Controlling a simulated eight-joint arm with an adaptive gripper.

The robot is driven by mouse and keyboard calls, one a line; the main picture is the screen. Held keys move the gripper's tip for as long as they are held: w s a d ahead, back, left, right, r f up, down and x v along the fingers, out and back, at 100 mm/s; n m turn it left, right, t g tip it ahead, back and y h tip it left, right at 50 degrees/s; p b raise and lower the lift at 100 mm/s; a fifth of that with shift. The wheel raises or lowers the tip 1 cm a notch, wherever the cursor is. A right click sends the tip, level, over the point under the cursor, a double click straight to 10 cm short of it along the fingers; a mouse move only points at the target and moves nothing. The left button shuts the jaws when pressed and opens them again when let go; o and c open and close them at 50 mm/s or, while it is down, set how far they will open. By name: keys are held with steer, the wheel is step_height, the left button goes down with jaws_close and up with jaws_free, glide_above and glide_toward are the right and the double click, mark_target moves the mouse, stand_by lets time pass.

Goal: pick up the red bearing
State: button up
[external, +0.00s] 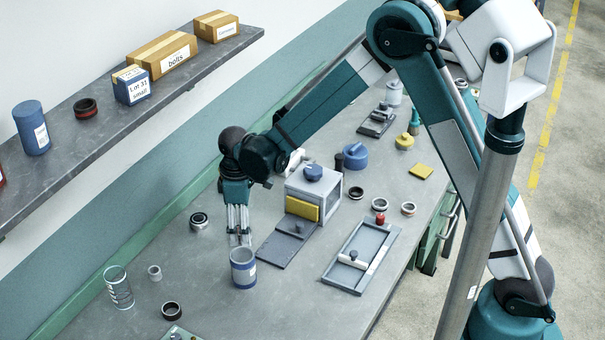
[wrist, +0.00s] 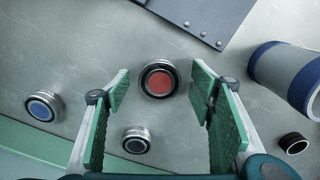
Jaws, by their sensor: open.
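The red bearing (wrist: 159,79), a dark and silver ring with a red centre, lies flat on the grey bench in the wrist view. My gripper (wrist: 161,87) is open, with a green-padded finger on either side of the bearing in that picture. No contact shows, and the height left above it is hard to tell. In the external view my gripper (external: 239,240) points down just behind the blue canister (external: 243,268). I cannot make out the red bearing there; the gripper or canister may hide it.
In the wrist view, a blue-centred bearing (wrist: 43,105) and a dark-centred bearing (wrist: 136,139) lie left and below. The canister (wrist: 289,75) and a black ring (wrist: 294,143) are at right. A grey plate (wrist: 205,17) is above. The grinder (external: 313,190) stands right of my gripper.

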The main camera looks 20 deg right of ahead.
stand_by(0.4)
steer(key=c, duration=1.1)
steer(key=shift+r, duration=0.15)
steer(key=shift+r, duration=4.85)
